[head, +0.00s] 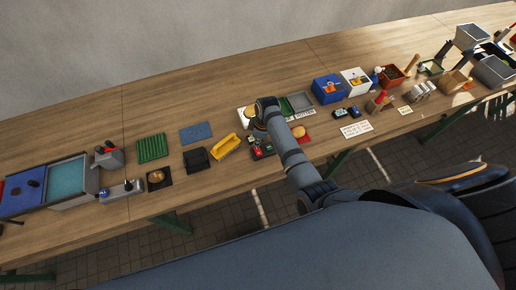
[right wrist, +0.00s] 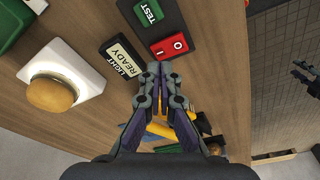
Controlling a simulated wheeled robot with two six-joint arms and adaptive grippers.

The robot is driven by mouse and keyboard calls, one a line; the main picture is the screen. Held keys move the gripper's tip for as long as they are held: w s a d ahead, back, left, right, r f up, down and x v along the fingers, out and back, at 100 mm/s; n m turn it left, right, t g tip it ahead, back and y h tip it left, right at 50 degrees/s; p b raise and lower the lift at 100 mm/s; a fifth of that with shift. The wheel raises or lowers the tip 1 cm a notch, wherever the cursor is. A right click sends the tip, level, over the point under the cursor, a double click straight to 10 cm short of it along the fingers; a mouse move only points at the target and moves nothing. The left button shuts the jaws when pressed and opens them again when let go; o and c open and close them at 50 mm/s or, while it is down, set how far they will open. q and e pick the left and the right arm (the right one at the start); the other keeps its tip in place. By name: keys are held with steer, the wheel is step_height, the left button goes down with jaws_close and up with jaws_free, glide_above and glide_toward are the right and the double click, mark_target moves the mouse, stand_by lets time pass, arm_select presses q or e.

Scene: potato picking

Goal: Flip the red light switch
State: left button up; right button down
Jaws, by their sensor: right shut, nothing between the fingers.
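The red light switch (right wrist: 170,47) is a red rocker marked I and O on a dark panel (right wrist: 190,20), shown in the right wrist view. A green TEST switch (right wrist: 147,11) sits on the same panel, beyond the red one. My right gripper (right wrist: 160,70) is shut and empty, its fingertips appearing just short of the red rocker; contact cannot be told. In the head view my right arm reaches over the table, and its wrist partly hides the switch area.
A LIGHT READY label (right wrist: 121,58) lies left of the panel.

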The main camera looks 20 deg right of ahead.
mark_target(257, 149)
steer(key=shift+r, duration=1.95)
steer(key=s+d+r+m+t+h, duration=0.1)
steer(key=s+d+r+m, duration=0.25)
steer(key=s, duration=0.35)
steer(key=s+d+r+m+t+h, duration=0.1)
steer(key=s+d+r+m, duration=0.25)
steer(key=s, duration=0.25)
steer(key=s+d+r+m+t+h, duration=0.1)
steer(key=s+d+r+m, duration=0.2)
steer(key=s, duration=0.4)
step_height(257, 149, down, 34)
steer(key=s+d+m+g+b, duration=0.1)
steer(key=s+d+m+b, duration=0.1)
steer(key=b, duration=0.5)
steer(key=s+f+g+b, duration=0.1)
steer(key=s+f+b, duration=0.5)
steer(key=s+f, duration=1.2)
step_height(257, 149, down, 4)
steer(key=shift+s+d+f+g+y, duration=0.1)
steer(key=shift+s+d+g+y, duration=0.15)
steer(key=shift+d, duration=0.2)
